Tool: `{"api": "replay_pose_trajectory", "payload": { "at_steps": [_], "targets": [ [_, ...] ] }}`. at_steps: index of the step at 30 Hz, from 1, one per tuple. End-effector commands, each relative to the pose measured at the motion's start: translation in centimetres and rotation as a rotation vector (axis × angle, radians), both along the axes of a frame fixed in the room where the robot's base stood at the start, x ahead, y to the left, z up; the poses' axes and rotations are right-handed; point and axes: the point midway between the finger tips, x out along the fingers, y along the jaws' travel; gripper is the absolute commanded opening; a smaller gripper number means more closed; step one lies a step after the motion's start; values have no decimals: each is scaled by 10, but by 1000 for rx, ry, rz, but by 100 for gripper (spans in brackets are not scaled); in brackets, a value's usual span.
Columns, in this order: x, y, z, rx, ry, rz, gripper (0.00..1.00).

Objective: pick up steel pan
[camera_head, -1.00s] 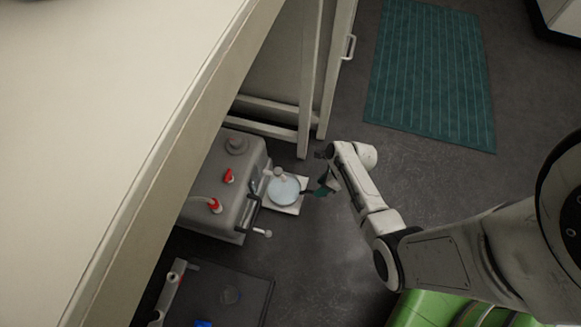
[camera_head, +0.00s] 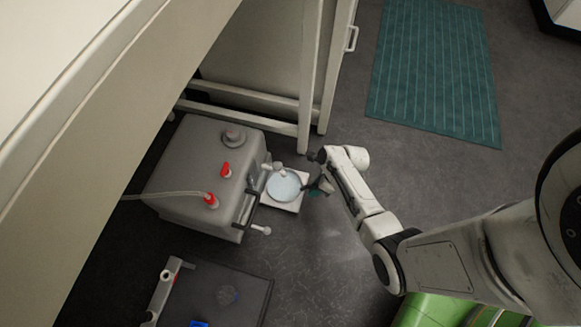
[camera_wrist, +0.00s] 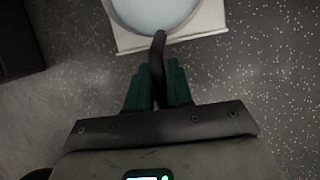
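The steel pan (camera_head: 283,187) is a round, pale, shiny dish with a dark handle pointing right, towards my gripper. It sits at a white square plate (camera_head: 297,206) beside the grey machine; I cannot tell whether it is lifted clear of it. My gripper (camera_head: 318,187) is at the handle. In the wrist view, the pan (camera_wrist: 155,12) shows at the top, cut off by the frame edge. Its curved dark handle (camera_wrist: 158,62) runs between the green fingertips of my gripper (camera_wrist: 158,80). The fingers are close together, with the handle filling the narrow gap.
A grey machine (camera_head: 200,165) with red fittings and a lever stands left of the pan. A dark unit (camera_head: 235,290) lies in front of it. A table frame (camera_head: 310,90) stands behind.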

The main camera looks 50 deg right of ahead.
Motion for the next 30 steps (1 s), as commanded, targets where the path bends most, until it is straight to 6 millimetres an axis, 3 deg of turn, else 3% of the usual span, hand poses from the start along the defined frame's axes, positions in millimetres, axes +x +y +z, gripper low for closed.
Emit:
{"api": "replay_pose_trajectory", "payload": {
  "at_steps": [6,20,30],
  "targets": [
    [0,0,0,0,0,0,0],
    [0,0,2,-1,-1,-1,0],
    [0,0,28,-1,-1,0,0]
  ]
}}
